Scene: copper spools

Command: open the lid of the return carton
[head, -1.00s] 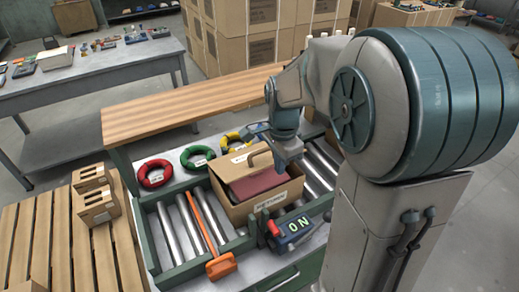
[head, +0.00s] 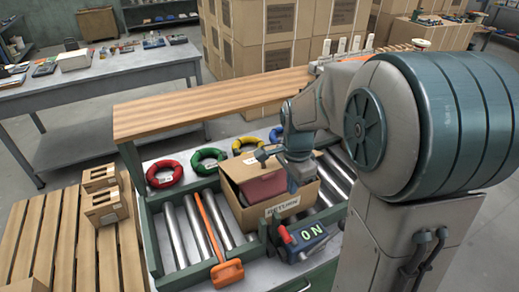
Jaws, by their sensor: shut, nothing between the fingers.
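The return carton (head: 283,206) is a brown cardboard box with a "RETURN" label on its front, standing on the roller bench. A tan panel (head: 240,167) shows at its upper left, perhaps its lid, and a dark red surface (head: 264,187) shows at its top. I cannot tell whether the lid is raised. My gripper (head: 297,180) is shut and empty, pointing down over the right part of the carton's top. Its fingertips are small and partly hidden, so contact with the carton is unclear.
Red (head: 163,173), green (head: 208,160), yellow (head: 246,146) and blue (head: 277,135) spools lie behind the rollers. An orange-handled tool (head: 226,273) lies left of the carton. A box reading "ON" (head: 305,238) stands in front. A wooden shelf (head: 215,100) runs behind.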

